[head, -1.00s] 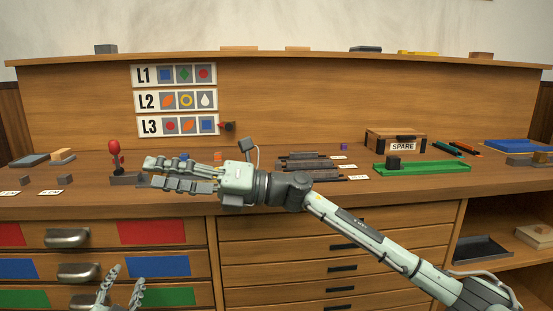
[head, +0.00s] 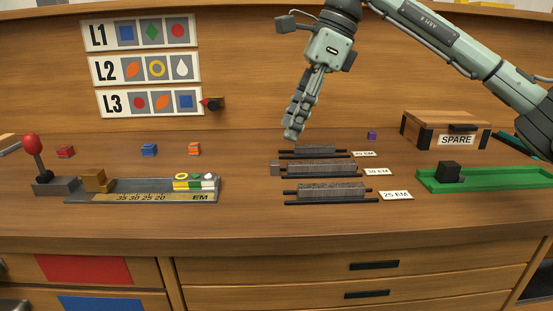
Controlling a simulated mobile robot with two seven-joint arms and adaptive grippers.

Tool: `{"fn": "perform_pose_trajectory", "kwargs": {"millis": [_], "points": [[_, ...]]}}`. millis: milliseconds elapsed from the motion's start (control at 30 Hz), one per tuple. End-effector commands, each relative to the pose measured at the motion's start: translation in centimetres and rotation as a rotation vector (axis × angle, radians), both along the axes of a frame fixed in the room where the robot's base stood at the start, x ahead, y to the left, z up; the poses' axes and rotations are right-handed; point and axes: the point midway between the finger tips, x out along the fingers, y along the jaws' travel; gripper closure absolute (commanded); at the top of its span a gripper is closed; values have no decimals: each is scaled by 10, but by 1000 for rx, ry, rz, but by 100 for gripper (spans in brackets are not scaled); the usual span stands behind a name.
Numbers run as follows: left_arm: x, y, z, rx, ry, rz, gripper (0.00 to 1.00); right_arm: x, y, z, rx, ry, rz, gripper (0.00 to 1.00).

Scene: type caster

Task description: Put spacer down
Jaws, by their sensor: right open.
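Three dark racks hold grey ridged bars that look like spacers: a front rack (head: 331,193) by the 25 EM label, a middle rack (head: 322,169) by the 30 EM label, and a back rack (head: 314,151) whose label is hard to read. A small grey block (head: 275,168) is at the middle rack's left end. My right gripper (head: 292,133) points down just behind and left of the back rack, fingers seen nearly edge-on. It is open, with no spacer visible in it. My left gripper is out of view.
A grey composing tray (head: 140,190) with a brass scale holds several type pieces at its right end. A red-knobbed lever (head: 33,150) stands left. A green tray (head: 510,178) and SPARE box (head: 440,130) are right. The bench between composing tray and racks is clear.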

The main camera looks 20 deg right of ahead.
Motion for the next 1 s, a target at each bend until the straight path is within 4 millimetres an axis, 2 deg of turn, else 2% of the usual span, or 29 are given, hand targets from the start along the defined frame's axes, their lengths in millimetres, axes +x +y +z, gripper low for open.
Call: {"fn": "perform_pose_trajectory", "kwargs": {"millis": [333, 600, 867, 900, 1000], "points": [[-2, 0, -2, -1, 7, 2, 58, 2, 13, -33, -7, 2, 1, 54], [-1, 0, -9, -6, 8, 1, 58, 4, 28, -66, -5, 1, 0, 54], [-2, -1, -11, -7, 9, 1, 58, 5, 30, -70, -4, 0, 0, 54], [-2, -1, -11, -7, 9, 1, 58, 5, 30, -70, -4, 0, 0, 55], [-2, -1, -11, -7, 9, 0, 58, 5, 30, -70, -4, 0, 0, 68]]}}
